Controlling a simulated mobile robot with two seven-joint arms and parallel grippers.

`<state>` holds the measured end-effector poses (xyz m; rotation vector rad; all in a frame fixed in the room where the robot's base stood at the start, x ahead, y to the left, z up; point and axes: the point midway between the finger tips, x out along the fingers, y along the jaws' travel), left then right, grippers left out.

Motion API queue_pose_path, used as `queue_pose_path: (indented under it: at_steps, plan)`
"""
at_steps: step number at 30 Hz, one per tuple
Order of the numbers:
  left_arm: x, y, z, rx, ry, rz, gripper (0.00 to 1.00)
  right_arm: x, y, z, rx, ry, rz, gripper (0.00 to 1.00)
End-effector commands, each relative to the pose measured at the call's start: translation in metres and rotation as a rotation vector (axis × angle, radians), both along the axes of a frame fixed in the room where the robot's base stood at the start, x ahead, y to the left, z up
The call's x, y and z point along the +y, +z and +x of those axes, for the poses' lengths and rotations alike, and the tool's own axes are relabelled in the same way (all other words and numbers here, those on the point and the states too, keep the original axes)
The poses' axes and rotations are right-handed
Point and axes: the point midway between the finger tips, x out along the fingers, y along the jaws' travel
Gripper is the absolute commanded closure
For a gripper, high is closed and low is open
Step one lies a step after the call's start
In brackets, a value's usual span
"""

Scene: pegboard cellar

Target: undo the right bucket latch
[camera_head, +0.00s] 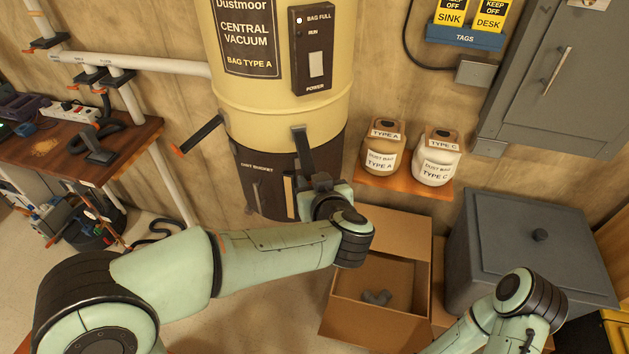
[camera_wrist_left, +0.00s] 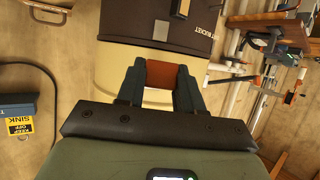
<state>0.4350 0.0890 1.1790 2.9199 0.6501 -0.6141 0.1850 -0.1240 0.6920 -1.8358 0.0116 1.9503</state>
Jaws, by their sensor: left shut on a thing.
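The central vacuum (camera_head: 282,100) has a cream body above a dark dirt bucket (camera_head: 262,180). The right bucket latch (camera_head: 301,140) is a dark lever on the front right of the seam, standing out from the body. My left gripper (camera_head: 318,182) is at its lower end. In the left wrist view, both fingers are closed on the latch's red-brown grip (camera_wrist_left: 160,74), with the bucket (camera_wrist_left: 155,22) behind. The left bucket latch (camera_head: 200,134) sticks out to the left at a slant. My right gripper is out of the picture; only part of that arm shows.
An open cardboard box (camera_head: 393,230) with a grey pipe piece (camera_head: 377,297) stands below right. A grey lidded bin (camera_head: 530,245) is farther right. Two dust bag jars (camera_head: 383,150) sit on a small wall shelf. A workbench (camera_head: 50,150) stands at left.

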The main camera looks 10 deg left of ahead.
Motion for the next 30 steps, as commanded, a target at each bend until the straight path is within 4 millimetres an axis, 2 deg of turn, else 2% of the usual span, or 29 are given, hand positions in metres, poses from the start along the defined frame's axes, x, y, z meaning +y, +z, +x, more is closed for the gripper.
queue_pose_path:
  at_steps: [1, 8, 9, 11, 12, 23, 26, 30]
  plan:
    - [0.001, 0.006, 0.002, -0.016, 0.002, 0.000, 1.00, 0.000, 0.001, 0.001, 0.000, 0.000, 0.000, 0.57]
    - [0.002, 0.006, 0.002, -0.015, 0.003, -0.001, 1.00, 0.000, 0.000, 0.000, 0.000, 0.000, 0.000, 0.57]
    - [0.002, 0.006, 0.002, -0.015, 0.003, -0.001, 0.61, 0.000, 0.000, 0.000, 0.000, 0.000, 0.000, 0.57]
    - [0.002, 0.005, 0.002, -0.014, 0.004, -0.001, 0.41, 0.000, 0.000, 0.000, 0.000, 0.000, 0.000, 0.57]
    - [0.002, 0.005, 0.002, -0.013, 0.004, -0.001, 0.38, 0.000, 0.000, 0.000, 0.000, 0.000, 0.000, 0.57]
    - [-0.002, 0.004, -0.004, -0.006, 0.000, -0.002, 0.38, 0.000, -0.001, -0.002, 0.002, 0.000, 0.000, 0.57]
    - [-0.008, 0.009, -0.015, -0.006, -0.002, -0.003, 0.38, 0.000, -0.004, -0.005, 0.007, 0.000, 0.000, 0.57]
    - [-0.020, 0.020, -0.040, -0.007, -0.003, -0.004, 0.38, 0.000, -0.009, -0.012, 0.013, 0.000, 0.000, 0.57]
